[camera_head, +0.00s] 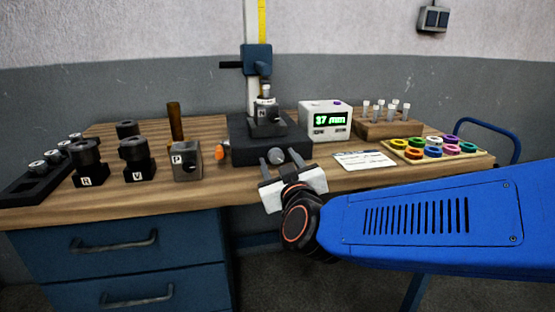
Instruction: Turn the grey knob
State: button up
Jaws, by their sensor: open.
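The grey knob (276,156) is a round, light grey piece on the front face of a dark base block (240,150), low on the measuring stand. My gripper (281,163) is open in front of this block, with its two fingers pointing towards it. One finger shows left of the knob and the other to its right. I cannot tell whether the fingers reach around the knob or stop short of it. A small display box (326,121) reading 37 mm stands right of the stand.
An orange-tipped part (220,152) sits left of the base. A grey block marked P (186,162) and black holders R (88,163) and V (136,159) stand further left. A white card (364,160) and a tray of coloured rings (400,153) lie to the right.

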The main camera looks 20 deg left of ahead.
jog(key=shift+x, duration=0.85)
jog(key=c, duration=1.1)
jog(key=shift+o, duration=0.2)
jog(key=shift+m, duration=0.3)
jog(key=m, duration=0.4)
jog(key=shift+m, duration=0.3)
jog(key=m, duration=0.5)
jog(key=shift+f+m, duration=0.1)
jog(key=shift+m, duration=0.3)
